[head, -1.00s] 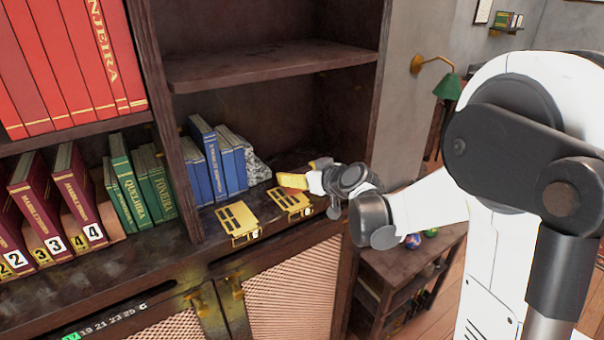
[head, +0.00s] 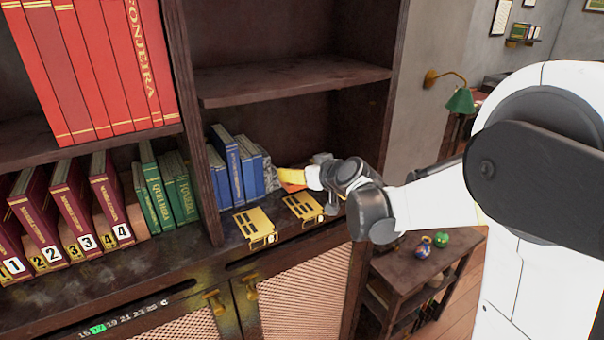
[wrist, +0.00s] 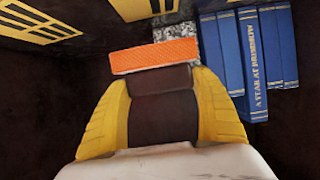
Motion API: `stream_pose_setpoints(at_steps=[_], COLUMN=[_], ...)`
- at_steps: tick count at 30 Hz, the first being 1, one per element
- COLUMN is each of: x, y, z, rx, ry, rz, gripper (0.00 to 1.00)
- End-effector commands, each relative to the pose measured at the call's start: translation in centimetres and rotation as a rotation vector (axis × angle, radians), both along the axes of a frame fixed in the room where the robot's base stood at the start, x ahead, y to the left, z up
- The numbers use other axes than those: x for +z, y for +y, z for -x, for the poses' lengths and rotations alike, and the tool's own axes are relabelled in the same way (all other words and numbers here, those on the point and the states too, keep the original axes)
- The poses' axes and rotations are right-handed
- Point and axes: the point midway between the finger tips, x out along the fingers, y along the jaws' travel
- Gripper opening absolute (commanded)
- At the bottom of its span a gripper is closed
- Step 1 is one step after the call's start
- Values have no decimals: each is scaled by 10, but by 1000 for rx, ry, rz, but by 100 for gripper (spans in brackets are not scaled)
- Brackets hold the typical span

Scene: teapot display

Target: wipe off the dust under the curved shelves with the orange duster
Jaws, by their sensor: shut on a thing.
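The orange duster (head: 292,176) is inside the lower right bay of the dark bookcase, in front of the blue books. In the wrist view, its orange block (wrist: 155,56) lies just ahead of the yellow fingers, with a dark brown part between them. My gripper (head: 312,177) is shut on the duster; its yellow fingers also show in the wrist view (wrist: 160,82). Pale dusty smears (head: 62,297) mark the ledge before the maroon books. I cannot make out curved shelves, and the surface beneath the duster is mostly hidden.
Blue books (head: 235,165) and a grey speckled block (head: 268,172) stand close to the duster. Two gold plates (head: 254,225) lie on the ledge. A shelf board (head: 290,84) hangs above. A low side table (head: 410,262) holding small colourful objects stands at right.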

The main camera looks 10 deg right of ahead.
Motion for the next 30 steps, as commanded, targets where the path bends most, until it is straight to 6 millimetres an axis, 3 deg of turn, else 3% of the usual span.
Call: stream_pose_setpoints(at_steps=[9, 30], x=[26, 27], y=[5, 6], z=[-6, -6], rx=[-2, -3], ry=[0, 0], rz=[0, 0], gripper=[46, 46])
